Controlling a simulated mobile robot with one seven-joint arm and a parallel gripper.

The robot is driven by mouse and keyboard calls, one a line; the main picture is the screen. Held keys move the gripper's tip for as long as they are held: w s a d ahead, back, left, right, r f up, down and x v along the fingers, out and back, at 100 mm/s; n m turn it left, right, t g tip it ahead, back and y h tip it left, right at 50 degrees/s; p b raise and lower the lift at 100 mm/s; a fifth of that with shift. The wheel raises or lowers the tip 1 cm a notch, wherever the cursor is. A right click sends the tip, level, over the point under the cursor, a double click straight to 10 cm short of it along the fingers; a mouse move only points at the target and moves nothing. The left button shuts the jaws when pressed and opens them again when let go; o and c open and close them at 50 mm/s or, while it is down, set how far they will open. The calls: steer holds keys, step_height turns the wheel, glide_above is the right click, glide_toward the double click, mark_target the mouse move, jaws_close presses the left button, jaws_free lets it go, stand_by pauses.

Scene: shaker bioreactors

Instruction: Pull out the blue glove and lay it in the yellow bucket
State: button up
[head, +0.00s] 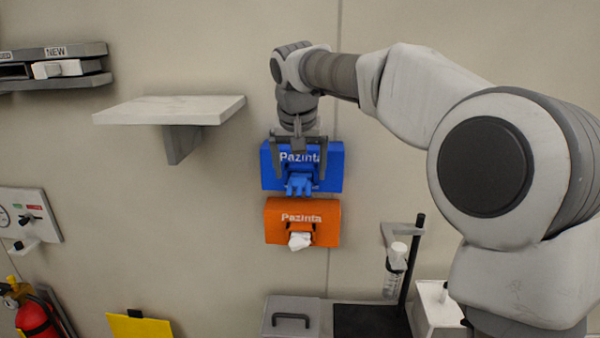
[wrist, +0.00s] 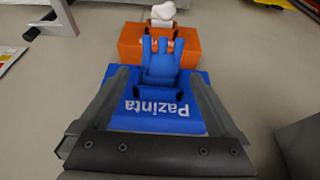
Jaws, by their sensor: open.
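The blue glove (head: 299,185) hangs out of the front opening of a blue box (head: 333,165) marked "Pazinta" on the wall. In the wrist view the glove (wrist: 161,62) shows its fingers pointing away from my gripper. My gripper (head: 297,176) is open in front of the blue box, one finger to each side of the glove, with nothing between them. In the wrist view the fingers of my gripper (wrist: 160,85) lie over the box's two sides, apart from the glove. The yellow bucket (head: 140,327) shows only in part at the bottom edge of the head view.
An orange box (head: 328,223) with a white glove or tissue (head: 300,241) is mounted just below the blue box. A white shelf (head: 170,110) juts out at the left. A grey case (head: 291,315) and a stand (head: 407,265) are below. A red extinguisher (head: 36,316) is at lower left.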

steer(key=shift+w+f, duration=0.25)
steer(key=shift+f, duration=0.35)
steer(key=c, duration=1)
steer(key=shift+s, duration=0.15)
steer(key=shift+s+b, duration=0.3)
steer(key=shift+s, duration=0.1)
steer(key=shift+s, duration=0.35)
steer(key=shift+s+b, duration=0.35)
steer(key=shift+s, duration=0.25)
steer(key=shift+s+b, duration=0.3)
